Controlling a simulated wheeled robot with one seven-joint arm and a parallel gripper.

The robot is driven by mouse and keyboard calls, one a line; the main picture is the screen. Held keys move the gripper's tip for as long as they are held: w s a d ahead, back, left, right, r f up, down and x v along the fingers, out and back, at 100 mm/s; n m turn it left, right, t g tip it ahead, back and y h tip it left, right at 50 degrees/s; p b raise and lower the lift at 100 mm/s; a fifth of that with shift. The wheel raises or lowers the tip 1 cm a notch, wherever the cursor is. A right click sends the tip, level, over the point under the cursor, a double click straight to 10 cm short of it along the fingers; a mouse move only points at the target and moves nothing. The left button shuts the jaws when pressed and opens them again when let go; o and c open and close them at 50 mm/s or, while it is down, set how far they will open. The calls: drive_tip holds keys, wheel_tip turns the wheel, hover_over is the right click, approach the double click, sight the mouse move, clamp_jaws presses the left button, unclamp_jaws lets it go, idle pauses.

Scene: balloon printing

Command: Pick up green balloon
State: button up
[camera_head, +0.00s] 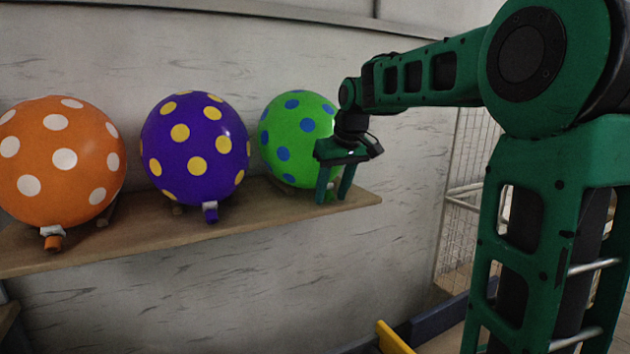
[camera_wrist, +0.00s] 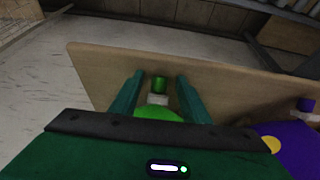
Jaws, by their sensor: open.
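The green balloon (camera_head: 285,140) with blue dots sits at the right end of the wooden shelf (camera_head: 150,238), partly hidden behind my gripper (camera_head: 333,196) in the head view. My gripper points down in front of the balloon's right lower part. In the wrist view, my gripper (camera_wrist: 160,90) is open, with its two fingers on either side of the balloon's green neck (camera_wrist: 160,84) and whitish collar. The fingers look apart from the neck. Most of the balloon's body is hidden below the gripper there, with a green patch (camera_wrist: 157,113) showing.
A purple balloon (camera_head: 196,145) with yellow dots stands left of the green one. An orange balloon (camera_head: 62,160) with white dots stands farther left. A pale wall (camera_head: 330,40) is close behind the shelf. A wire rack (camera_head: 465,165) is at the right.

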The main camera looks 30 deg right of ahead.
drive_tip(key=shift+c, duration=0.3)
drive_tip(key=c, duration=0.8)
drive_tip(key=shift+c, duration=0.2)
drive_tip(key=shift+r, duration=0.15)
drive_tip(key=shift+r, duration=0.9)
drive_tip(key=shift+s+a+r, duration=0.1)
drive_tip(key=shift+r, duration=0.5)
drive_tip(key=shift+s+a+r, duration=0.1)
drive_tip(key=shift+r, duration=0.5)
drive_tip(key=s+a+r, duration=0.4)
drive_tip(key=s+r, duration=0.6)
drive_tip(key=r, duration=0.1)
drive_tip(key=shift+a+r, duration=0.25)
drive_tip(key=shift+r, duration=0.05)
